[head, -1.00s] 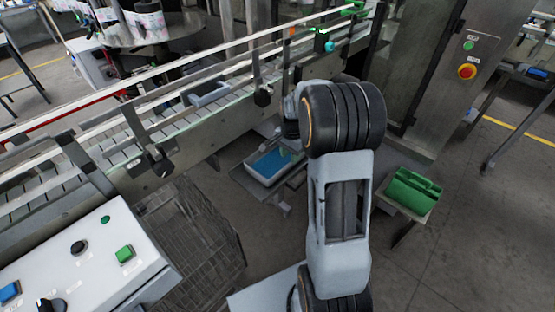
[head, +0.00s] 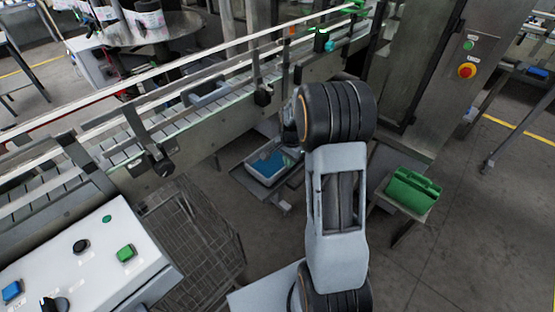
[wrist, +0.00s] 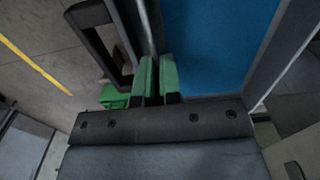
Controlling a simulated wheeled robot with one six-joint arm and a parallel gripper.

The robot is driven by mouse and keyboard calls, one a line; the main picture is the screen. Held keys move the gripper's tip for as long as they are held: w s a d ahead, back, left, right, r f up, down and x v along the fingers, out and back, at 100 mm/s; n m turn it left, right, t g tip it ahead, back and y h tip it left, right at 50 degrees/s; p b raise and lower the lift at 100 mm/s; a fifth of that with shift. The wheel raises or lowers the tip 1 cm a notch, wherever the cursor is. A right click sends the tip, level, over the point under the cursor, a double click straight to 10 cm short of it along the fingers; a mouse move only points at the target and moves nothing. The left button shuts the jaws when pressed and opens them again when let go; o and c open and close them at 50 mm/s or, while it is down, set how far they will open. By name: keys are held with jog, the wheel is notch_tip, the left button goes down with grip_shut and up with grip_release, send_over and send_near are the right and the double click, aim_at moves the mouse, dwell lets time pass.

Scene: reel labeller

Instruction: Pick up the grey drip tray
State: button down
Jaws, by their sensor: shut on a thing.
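The grey drip tray (head: 254,174) is shallow with a blue inside and sits low beneath the conveyor in the head view. My arm is in front of its right side there. In the wrist view the blue inside fills the upper right, beside the tray's grey wall (wrist: 147,25). My gripper (wrist: 157,72) has green fingertips, one on each side of that wall, shut on it. A dark handle-like frame stands to the left of the fingers. In the head view my gripper is mostly hidden behind my arm. I cannot tell whether the tray is clear of its support.
The conveyor (head: 190,115) with its rails runs above and behind the tray. A green container (head: 412,190) sits on a stand at right. A wire basket (head: 195,240) and a button panel (head: 85,255) are at left. A steel cabinet (head: 455,75) stands behind right.

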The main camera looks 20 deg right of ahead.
jog(key=shift+r, duration=0.1)
dwell(0.4)
jog(key=shift+w+r, duration=0.1)
jog(key=shift+r, duration=0.45)
jog(key=s+a+r+p, duration=0.1)
jog(key=s+a+r, duration=0.1)
jog(key=s+r, duration=0.4)
jog(key=s+a+r+p, duration=0.1)
jog(key=s+a+r, duration=0.2)
jog(key=s+r, duration=0.4)
jog(key=shift+r+p, duration=0.3)
jog(key=shift+r, duration=2.1)
jog(key=shift+s+d, duration=0.15)
jog(key=shift+s, duration=0.05)
